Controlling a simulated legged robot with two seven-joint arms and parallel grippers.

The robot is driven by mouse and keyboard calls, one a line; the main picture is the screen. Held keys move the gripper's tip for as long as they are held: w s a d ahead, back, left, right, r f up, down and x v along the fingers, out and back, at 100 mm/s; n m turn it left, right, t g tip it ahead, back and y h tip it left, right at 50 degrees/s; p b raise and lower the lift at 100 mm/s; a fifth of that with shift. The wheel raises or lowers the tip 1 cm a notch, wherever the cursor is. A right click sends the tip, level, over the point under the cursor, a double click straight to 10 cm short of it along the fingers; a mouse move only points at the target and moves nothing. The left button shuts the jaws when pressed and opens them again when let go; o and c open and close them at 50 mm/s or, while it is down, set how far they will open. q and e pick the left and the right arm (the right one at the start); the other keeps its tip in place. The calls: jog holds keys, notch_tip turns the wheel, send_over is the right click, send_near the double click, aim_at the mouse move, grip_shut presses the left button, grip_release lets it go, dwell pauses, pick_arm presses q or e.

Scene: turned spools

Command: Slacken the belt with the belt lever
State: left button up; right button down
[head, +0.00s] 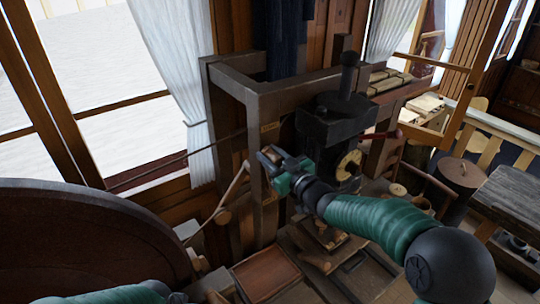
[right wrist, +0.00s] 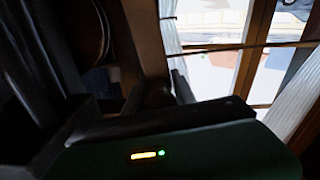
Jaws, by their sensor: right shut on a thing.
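My right gripper (head: 270,156) is shut at the upright post of the dark wooden frame, in the middle of the head view. What it grips appears to be the belt lever, mostly hidden by the fingers. A tan belt (head: 233,190) slants from behind the post down toward the big dark wheel (head: 90,245) at lower left. In the right wrist view my gripper's green body fills the bottom; the held part is too dark to make out. Only a piece of my left arm shows, at the bottom of the head view.
The dark wooden frame (head: 252,100) stands around the gripper. A black machine head (head: 335,125) with an upright knob is close right of it. A brown tray (head: 266,272) lies below. A dark lidded tub (head: 460,175) and a bench (head: 510,200) are at right. Windows are at left.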

jog(key=shift+f, duration=0.1)
dwell(0.5)
jog(key=s+a+f+n+b, duration=0.5)
jog(key=a+n+b, duration=0.2)
jog(key=b, duration=1.1)
jog(key=shift+s+a, duration=0.15)
jog(key=shift+f, duration=0.15)
jog(key=c, duration=1.3)
grip_release()
jog(key=shift+o, duration=1.3)
jog(key=shift+s+r, duration=0.2)
jog(key=shift+r, duration=0.05)
